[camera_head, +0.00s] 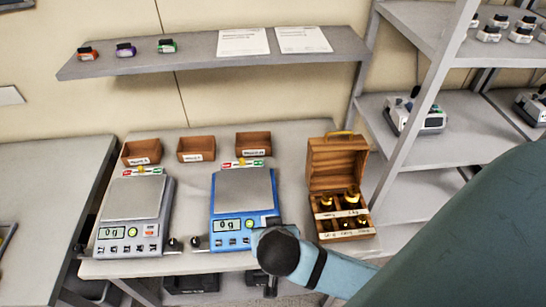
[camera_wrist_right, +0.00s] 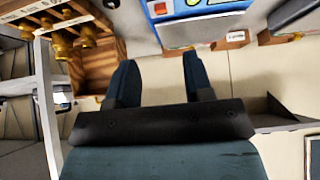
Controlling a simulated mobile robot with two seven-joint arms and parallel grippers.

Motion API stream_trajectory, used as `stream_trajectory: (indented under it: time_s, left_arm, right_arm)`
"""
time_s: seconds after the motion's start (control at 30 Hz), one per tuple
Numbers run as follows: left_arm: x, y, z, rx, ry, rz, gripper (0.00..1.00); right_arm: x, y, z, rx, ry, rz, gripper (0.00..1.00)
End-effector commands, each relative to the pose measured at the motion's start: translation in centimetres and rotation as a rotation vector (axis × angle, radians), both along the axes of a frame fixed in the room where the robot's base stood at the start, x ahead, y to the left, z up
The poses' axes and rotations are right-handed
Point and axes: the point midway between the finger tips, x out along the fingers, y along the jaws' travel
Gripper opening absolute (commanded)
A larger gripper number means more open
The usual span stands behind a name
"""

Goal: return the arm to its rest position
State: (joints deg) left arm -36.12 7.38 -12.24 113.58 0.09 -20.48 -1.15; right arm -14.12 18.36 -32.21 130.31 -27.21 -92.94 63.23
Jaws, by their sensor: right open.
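My right arm (camera_head: 345,275) comes in from the lower right in the head view, its dark rounded joint (camera_head: 278,252) in front of the front right corner of the blue scale (camera_head: 243,205). My right gripper (camera_wrist_right: 156,68) shows in the right wrist view with its two dark fingers apart and nothing between them. In the head view its fingers are hidden or too small to tell. My left gripper is in neither view.
A wooden case (camera_head: 337,165) of brass weights stands right of the blue scale. A grey scale (camera_head: 134,200) stands to the left, with small brown bins (camera_head: 196,149) behind. A shelving rack (camera_head: 440,150) is at right. A wall shelf (camera_head: 210,48) hangs above.

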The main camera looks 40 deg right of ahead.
Motion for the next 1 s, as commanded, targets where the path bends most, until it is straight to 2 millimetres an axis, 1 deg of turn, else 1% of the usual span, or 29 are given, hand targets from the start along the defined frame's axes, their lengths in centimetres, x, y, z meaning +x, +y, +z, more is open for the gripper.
stream_trajectory:
  time_s: [0.37, 0.47, 0.57, 0.67, 0.7, 0.77, 0.8, 0.9, 1.0]
  left_arm:
    - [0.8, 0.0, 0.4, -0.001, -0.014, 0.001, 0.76]
    - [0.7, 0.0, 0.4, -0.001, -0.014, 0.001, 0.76]
    - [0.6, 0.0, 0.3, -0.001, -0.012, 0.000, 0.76]
    - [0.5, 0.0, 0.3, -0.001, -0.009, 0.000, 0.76]
    - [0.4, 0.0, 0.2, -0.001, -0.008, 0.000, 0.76]
    - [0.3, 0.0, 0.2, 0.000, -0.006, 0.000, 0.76]
    - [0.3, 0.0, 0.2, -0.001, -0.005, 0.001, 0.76]
    - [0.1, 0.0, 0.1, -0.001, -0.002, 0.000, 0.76]
    - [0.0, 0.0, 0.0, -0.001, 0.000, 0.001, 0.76]
  right_arm:
    - [0.0, 0.0, -0.1, 0.001, 0.001, 0.001, 0.47]
    - [0.0, 0.3, -0.7, 0.006, 0.009, 0.038, 0.47]
    - [0.2, 1.1, -2.6, 0.026, 0.022, 0.160, 0.47]
    - [0.2, 2.3, -5.5, 0.055, 0.012, 0.348, 0.47]
    - [0.1, 2.7, -6.8, 0.065, -0.004, 0.425, 0.47]
    - [-0.3, 3.2, -8.4, 0.077, -0.042, 0.533, 0.47]
    - [-0.5, 3.4, -9.4, 0.078, -0.075, 0.593, 0.47]
    - [-1.4, 3.3, -11.3, 0.060, -0.168, 0.704, 0.47]
    - [-2.2, 2.8, -12.4, 0.023, -0.251, 0.762, 0.47]
